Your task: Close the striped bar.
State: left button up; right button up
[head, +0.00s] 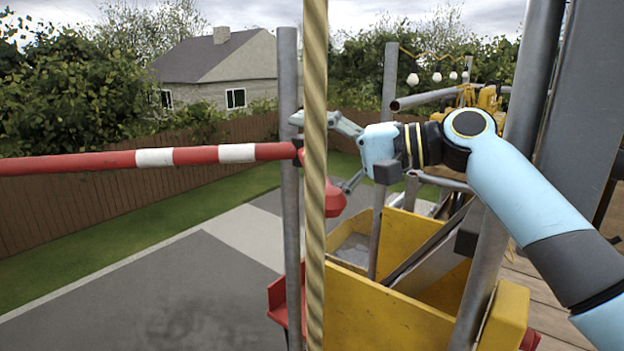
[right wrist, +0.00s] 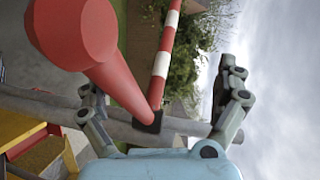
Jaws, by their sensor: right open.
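The striped bar (head: 195,155) is red and white and runs nearly level from the left edge to a grey post in the head view. Its red end knob (head: 335,198) shows just right of the rope. In the right wrist view the striped section (right wrist: 165,55) recedes from a dark joint at a grey pole, and the large red knob (right wrist: 72,30) is close to the camera. Contact with the bar cannot be told. My left gripper is not seen.
A thick rope (head: 316,60) hangs in front of the post (head: 289,85). Yellow bins (head: 385,310) stand below my right arm, with several grey scaffold poles (head: 390,75) around. Paved ground (head: 150,295) lies open at the left, before a brown fence (head: 60,200).

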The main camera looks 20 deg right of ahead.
jog(key=r, duration=0.5)
jog(key=shift+w+r, duration=0.1)
jog(key=shift+w, duration=0.1)
jog(key=shift+s+a+r, duration=0.3)
jog(key=shift+s+r, duration=0.3)
jog(key=shift+r, duration=0.25)
jog(key=c, duration=0.5)
jog(key=shift+w+d+f, duration=0.15)
jog(key=shift+w+f, duration=0.1)
jog(key=shift+f, duration=0.1)
jog(key=shift+s, duration=0.1)
